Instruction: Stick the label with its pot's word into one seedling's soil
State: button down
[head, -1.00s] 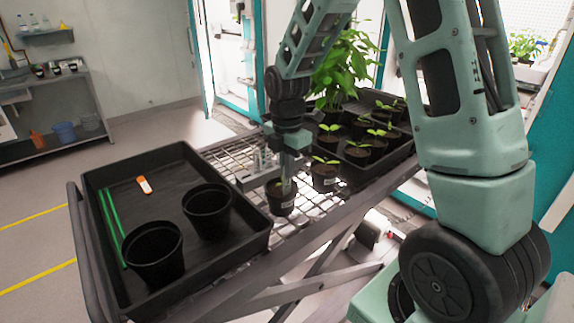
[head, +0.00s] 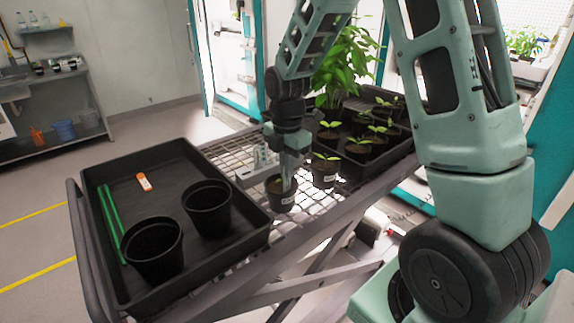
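My gripper (head: 287,183) points down over a small black pot (head: 280,199) with dark soil and a pale tag on its front. The pot stands on the wire cart top. The fingertips are low at the soil, and a pale upright sliver shows there. I cannot tell if it is a label or a finger, or whether the fingers are open. A second potted seedling (head: 325,177) with a pale tag stands just right of it, apart from my gripper. The words on the tags are too small to read.
A black tray (head: 130,160) at left holds two empty black pots (head: 207,212), green sticks (head: 110,222) and an orange-and-white item (head: 144,182). A grey rack (head: 262,163) stands left of my gripper. A seedling tray (head: 400,158) and tall leafy plant (head: 343,65) are behind right.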

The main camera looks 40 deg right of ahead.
jog(key=shift+f, duration=0.2)
jog(key=c, duration=1.5)
grip_release()
jog(key=shift+c, duration=0.2)
notch_tip(320, 180, up, 26)
jog(key=p, duration=0.5)
jog(key=shift+f, duration=0.25)
